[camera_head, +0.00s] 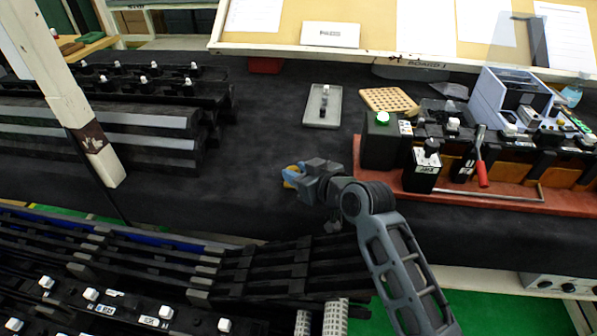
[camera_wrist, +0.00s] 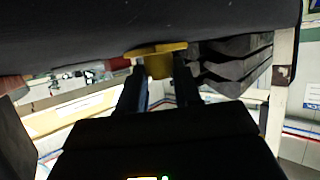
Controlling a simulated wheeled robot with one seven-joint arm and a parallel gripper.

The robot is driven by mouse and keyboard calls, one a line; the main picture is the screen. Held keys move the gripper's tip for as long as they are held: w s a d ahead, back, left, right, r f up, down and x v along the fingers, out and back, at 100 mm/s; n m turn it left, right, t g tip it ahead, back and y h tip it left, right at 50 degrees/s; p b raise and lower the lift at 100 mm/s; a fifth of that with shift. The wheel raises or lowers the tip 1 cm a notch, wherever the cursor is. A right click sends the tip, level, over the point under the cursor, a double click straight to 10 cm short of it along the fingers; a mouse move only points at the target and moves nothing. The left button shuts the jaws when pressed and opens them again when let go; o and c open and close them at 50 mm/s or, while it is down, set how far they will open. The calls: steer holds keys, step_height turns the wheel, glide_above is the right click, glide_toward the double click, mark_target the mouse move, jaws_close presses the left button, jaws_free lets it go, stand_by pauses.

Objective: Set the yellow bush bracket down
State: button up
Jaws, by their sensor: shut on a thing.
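The yellow bush bracket (camera_wrist: 158,62) shows in the wrist view between the two dark fingers of my gripper (camera_wrist: 160,82), with a wider yellow edge at its far end. My gripper is shut on it. In the head view my gripper (camera_head: 300,180) reaches left over the dark cloth of the table (camera_head: 230,190), and a bit of the yellow bracket (camera_head: 289,176) shows at its tip. My gripper hides most of the bracket there. I cannot tell whether the bracket touches the cloth.
Right of my gripper stands a red-brown board (camera_head: 480,205) with black boxes and a red-handled lever (camera_head: 480,165). A grey tray (camera_head: 322,106) and a perforated wooden block (camera_head: 389,101) lie behind. Black racks (camera_head: 110,130) fill the left. The cloth left of my gripper is clear.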

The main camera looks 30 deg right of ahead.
steer(key=shift+f, duration=0.2)
steer(key=o, duration=1.1)
steer(key=shift+c, duration=0.2)
steer(key=shift+r, duration=0.1)
steer(key=shift+r, duration=0.2)
steer(key=shift+s, duration=0.3)
steer(key=b+v, duration=0.1)
steer(key=v, duration=1)
steer(key=shift+s+d+r+b, duration=0.1)
steer(key=shift+s+d+b, duration=0.05)
steer(key=shift+b, duration=0.2)
